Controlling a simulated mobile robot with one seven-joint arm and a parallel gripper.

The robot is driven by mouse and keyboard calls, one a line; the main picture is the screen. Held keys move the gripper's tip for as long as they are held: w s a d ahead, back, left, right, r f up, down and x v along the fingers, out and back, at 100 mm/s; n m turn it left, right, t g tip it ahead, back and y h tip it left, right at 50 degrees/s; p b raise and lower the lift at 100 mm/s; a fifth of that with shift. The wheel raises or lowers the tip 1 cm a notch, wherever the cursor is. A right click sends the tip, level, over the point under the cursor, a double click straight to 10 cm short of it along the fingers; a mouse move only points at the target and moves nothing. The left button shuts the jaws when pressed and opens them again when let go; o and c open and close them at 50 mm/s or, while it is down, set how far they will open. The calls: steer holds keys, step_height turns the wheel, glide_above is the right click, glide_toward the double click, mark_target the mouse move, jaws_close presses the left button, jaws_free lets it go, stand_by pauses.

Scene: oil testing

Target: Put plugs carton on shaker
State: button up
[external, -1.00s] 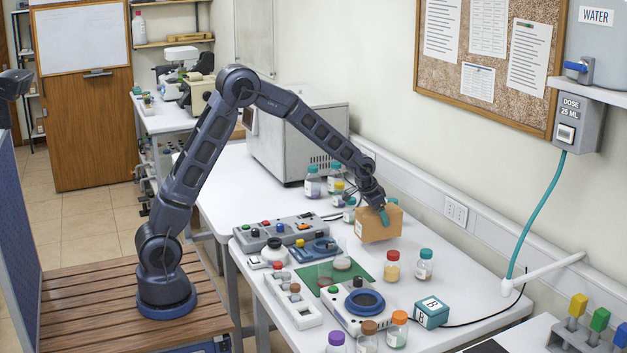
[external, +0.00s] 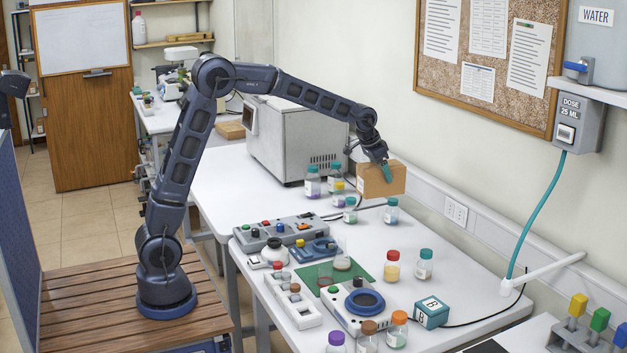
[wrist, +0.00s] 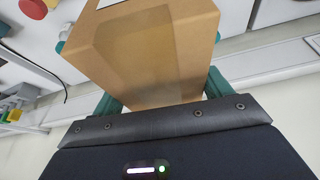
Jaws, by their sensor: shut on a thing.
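The plugs carton, a plain brown box (external: 391,182), is in the air above the right side of the white table in the external view. My gripper (external: 385,171) is shut on it, with one teal finger visible against its face. In the wrist view the carton (wrist: 155,55) fills the upper middle between the two teal fingers. A grey device with a blue ring on top (external: 365,302) stands on the table's near part and may be the shaker. A smaller dark blue device (external: 318,247) stands behind it. The carton is apart from both.
Capped bottles (external: 392,264) stand right of the blue-ringed device, and more (external: 312,183) stand below the carton near the large grey machine (external: 290,135). A teal block marked B (external: 431,312) is at front right. A control box (external: 282,232) is at left.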

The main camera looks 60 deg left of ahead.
steer(key=shift+r, duration=0.15)
step_height(320, 180, up, 26)
steer(key=s+a+n+y, duration=0.1)
steer(key=s+a+n, duration=0.15)
steer(key=a, duration=1.35)
steer(key=s+a+n+g+y, duration=0.1)
steer(key=a+n, duration=0.3)
steer(key=a, duration=1.1)
steer(key=s+a+n+y, duration=0.1)
steer(key=a+n, duration=0.2)
steer(key=a, duration=1.3)
steer(key=s+a+n+g+y, duration=0.15)
steer(key=s+a+n, duration=0.35)
steer(key=s+a, duration=1.1)
steer(key=s+a+n+g+y, duration=0.15)
steer(key=s+a+n, duration=0.35)
steer(key=s+a, duration=1.15)
steer(key=shift+h, duration=0.5)
steer(key=w+f, duration=0.1)
steer(key=f, duration=1.4)
steer(key=w+a+f, duration=0.1)
steer(key=f, duration=1.5)
steer(key=w+a+f, duration=0.1)
steer(key=f, duration=1.4)
steer(key=shift+f, duration=0.25)
steer(key=shift+f, duration=0.2)
steer(key=o, duration=1.1)
